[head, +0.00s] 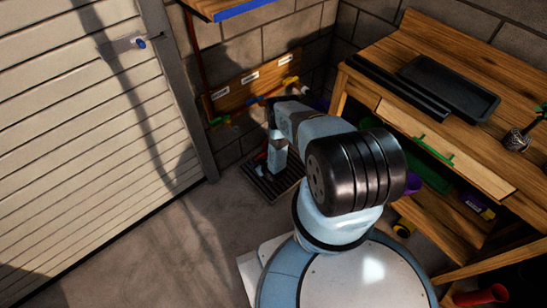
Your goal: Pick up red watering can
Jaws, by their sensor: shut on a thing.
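My gripper (272,164) is in the head view, low over a black ribbed tray on the floor at the back wall. My arm reaches out to it and hides much of the area around it. A small red part of what looks like the red watering can (261,156) shows right at the gripper, on its left side. The gripper is shut on it. The rest of the can, the fingertips and whether the can touches the tray are too small or hidden to tell.
The black ribbed tray (258,184) lies between the white slatted door (90,150) and the wooden workbench (450,150). A wall board (235,97) with coloured taps is behind it. A red cylindrical object (482,296) lies at the lower right. Floor (165,250) at left is clear.

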